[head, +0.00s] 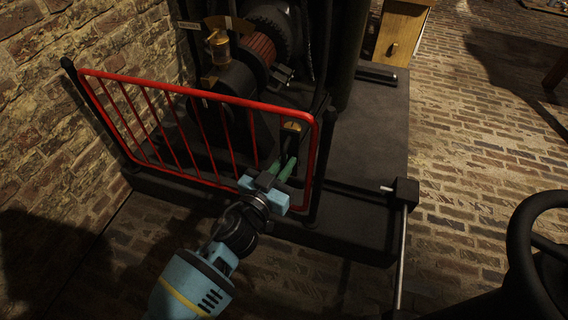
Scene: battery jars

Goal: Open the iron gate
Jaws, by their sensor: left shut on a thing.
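The iron gate (222,98) is a red tubular frame with thin upright bars. It stands across the front of a dark machine platform, with its left end at a black post by the brick wall. My left gripper (286,169) is at the lower right part of the gate, with its green fingers shut on a dark piece beside the gate's right upright, below a small yellowish part (291,127). The fingertips partly hide what they hold. My right gripper is not in view.
A dark machine with a red-brown coil (259,50) stands behind the gate on a black platform (372,140). A black post with a metal rod (400,240) stands to the right. A black handwheel (520,245) is at the lower right. Brick floor is open at the right.

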